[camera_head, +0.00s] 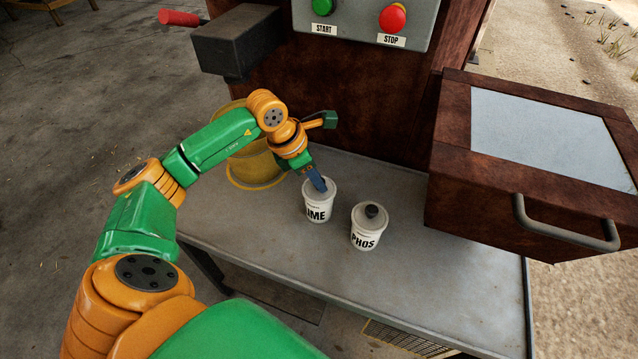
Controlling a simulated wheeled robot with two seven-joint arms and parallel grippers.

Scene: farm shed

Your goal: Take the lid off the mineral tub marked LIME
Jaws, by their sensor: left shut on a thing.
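The LIME tub (318,212) is a small white tub standing upright on the grey bench, left of the PHOS tub. Its pale lid (320,192) is on top, partly hidden by my gripper. My left gripper (321,186) reaches down from the upper left and is shut at the top of the LIME lid, where a knob would be hidden between the fingers. My right gripper is not in view.
A yellow bucket (252,160) stands behind my left arm. A wooden box with a handle (540,170) is at the right. A panel with START and STOP buttons (365,22) is at the back. The front of the grey bench (440,290) is clear.

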